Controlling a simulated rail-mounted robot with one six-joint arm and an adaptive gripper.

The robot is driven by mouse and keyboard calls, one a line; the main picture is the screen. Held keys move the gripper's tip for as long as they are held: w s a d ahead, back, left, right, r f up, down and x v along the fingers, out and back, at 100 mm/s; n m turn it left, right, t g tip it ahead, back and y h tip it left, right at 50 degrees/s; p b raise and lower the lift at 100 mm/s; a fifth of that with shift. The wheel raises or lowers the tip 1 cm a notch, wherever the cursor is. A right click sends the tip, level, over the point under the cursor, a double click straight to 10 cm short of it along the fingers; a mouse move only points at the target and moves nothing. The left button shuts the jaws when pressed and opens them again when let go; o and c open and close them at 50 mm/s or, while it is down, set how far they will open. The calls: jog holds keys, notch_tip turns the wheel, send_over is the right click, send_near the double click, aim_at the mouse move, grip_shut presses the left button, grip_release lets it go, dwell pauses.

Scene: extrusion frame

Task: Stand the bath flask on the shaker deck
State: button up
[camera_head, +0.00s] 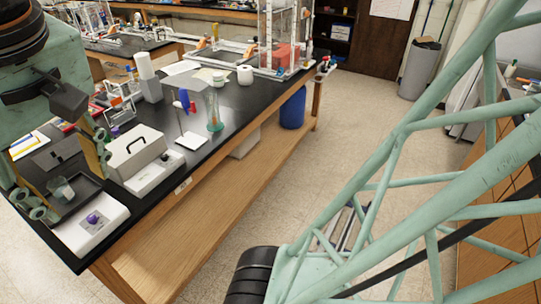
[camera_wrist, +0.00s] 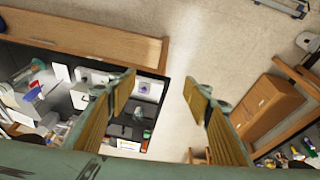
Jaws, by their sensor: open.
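A small clear vessel (camera_head: 62,190), which looks like the flask, is on the dark deck of the shaker (camera_head: 90,222), a white unit with a purple knob at the bench's near left corner. It looks slightly tilted in the head view; I cannot tell whether it stands fully upright. The wrist view also shows the vessel (camera_wrist: 138,113) and the shaker's knob panel (camera_wrist: 147,88). The white bath (camera_head: 143,160), with a black handle on its lid, is beside the shaker. My gripper (camera_wrist: 159,82) is open, with nothing between its fingers, above the shaker end of the bench.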

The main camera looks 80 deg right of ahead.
jog(key=s+a+f+n+y, duration=0.1)
jog(key=s+a+n, duration=0.1)
jog(key=s, duration=0.5)
jog(key=shift+s+a, duration=0.25)
jog(key=shift+a, duration=0.65)
jog(key=shift+s, duration=0.1)
